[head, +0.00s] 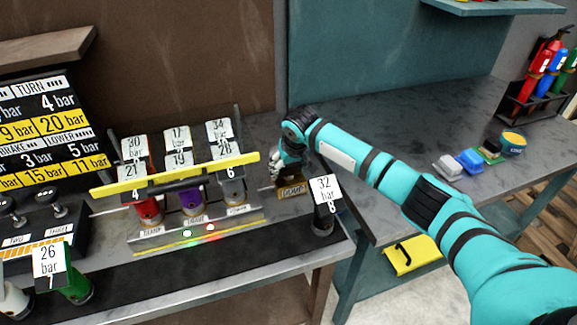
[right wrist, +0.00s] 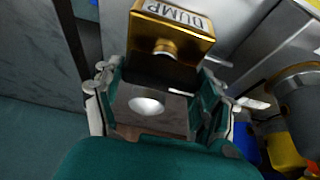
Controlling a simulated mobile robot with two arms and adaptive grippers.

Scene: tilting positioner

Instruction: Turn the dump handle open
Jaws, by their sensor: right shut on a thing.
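The dump valve is a brass block (head: 292,190) labelled DUMP at the right end of the bench. It also shows in the right wrist view (right wrist: 172,30), with a round brass stem on its near face. My right gripper (head: 277,172) is at the left and upper side of the block. In the right wrist view my right gripper (right wrist: 165,95) has its fingers on both sides of a grey metal piece just under the stem, shut on the dump handle. The handle is largely hidden by the fingers, so its angle is hard to tell. My left gripper is not in view.
A yellow bar (head: 180,175) spans the rack of numbered cylinders close to the left of my gripper. A black cylinder tagged 32 (head: 324,218) stands just right of the block. A pressure board (head: 40,130) is at far left. The right table (head: 400,120) is mostly clear.

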